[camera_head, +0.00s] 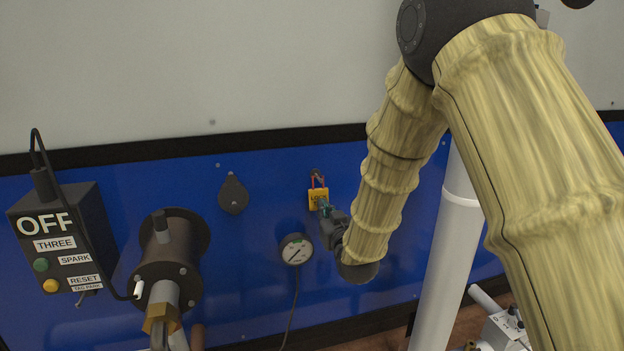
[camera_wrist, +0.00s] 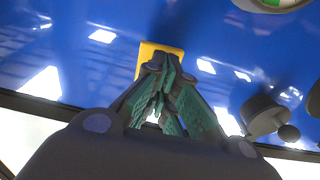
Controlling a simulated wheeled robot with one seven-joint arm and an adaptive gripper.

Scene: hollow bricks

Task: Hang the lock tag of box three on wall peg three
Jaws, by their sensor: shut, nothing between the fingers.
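The yellow lock tag (camera_head: 317,194) with a red shackle hangs against the blue wall panel, below a small dark wall peg (camera_head: 316,173). The shackle appears to be around the peg, though the contact is too small to be sure. My gripper (camera_head: 324,207) is at the tag's lower edge, shut and empty. In the wrist view the shut green-padded fingers (camera_wrist: 160,72) overlap the yellow tag (camera_wrist: 148,49) and hide part of it. Box three (camera_head: 58,240), dark and marked OFF, THREE and SPARK, is at the left in the head view.
A round gauge (camera_head: 296,249) with a hanging cable is just left of my gripper. A dark teardrop-shaped cover (camera_head: 233,194) and a flanged pipe fitting (camera_head: 172,262) are further left. A white pipe (camera_head: 446,255) stands to the right, behind my arm.

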